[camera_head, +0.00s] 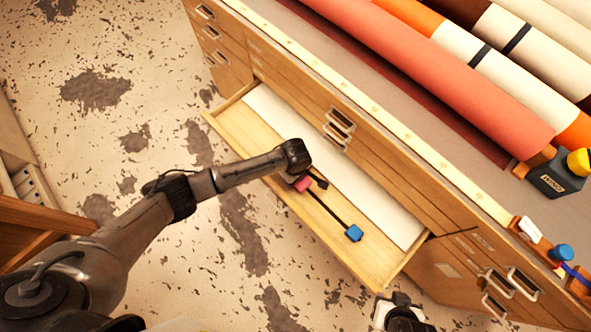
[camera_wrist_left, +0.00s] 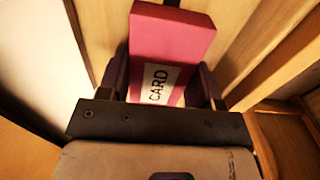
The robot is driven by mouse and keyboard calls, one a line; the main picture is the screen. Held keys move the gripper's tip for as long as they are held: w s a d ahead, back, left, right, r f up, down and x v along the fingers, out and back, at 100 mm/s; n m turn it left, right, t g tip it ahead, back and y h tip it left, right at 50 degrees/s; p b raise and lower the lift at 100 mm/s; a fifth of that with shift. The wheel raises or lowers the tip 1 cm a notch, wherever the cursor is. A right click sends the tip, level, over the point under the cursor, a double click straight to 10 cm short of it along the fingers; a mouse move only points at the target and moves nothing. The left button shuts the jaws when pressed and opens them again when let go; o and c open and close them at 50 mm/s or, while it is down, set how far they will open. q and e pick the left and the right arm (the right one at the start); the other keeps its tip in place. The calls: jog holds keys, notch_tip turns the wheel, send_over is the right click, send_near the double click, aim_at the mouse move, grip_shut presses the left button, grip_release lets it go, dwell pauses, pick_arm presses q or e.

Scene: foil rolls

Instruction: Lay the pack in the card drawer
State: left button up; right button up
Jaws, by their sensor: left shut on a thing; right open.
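The pack is a pink block with a white label reading CARD. In the left wrist view the pack (camera_wrist_left: 172,40) stands between the two dark fingers of my left gripper (camera_wrist_left: 163,85), which is shut on it. In the head view the pack (camera_head: 302,183) shows as a small pink patch below my left gripper (camera_head: 309,180), over the open drawer (camera_head: 230,128). Whether it touches the drawer floor I cannot tell. My right gripper (camera_head: 401,314) is open at the bottom edge, outside the drawer's right end and partly cut off.
A white sheet (camera_head: 375,200) lies along the drawer's cabinet side. A dark strip (camera_head: 328,208) and a blue block (camera_head: 354,233) lie in the front part. Large rolls (camera_head: 440,75) lie on the cabinet top, with a dark tool (camera_head: 555,180) beside them. The speckled floor (camera_head: 110,50) is open at left.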

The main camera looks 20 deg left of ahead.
pick_arm(q)
jog(key=o, duration=1)
jog(key=shift+f, duration=0.1)
notch_tip(320, 180, up, 12)
jog(key=p, duration=0.4)
jog(key=shift+r, duration=0.2)
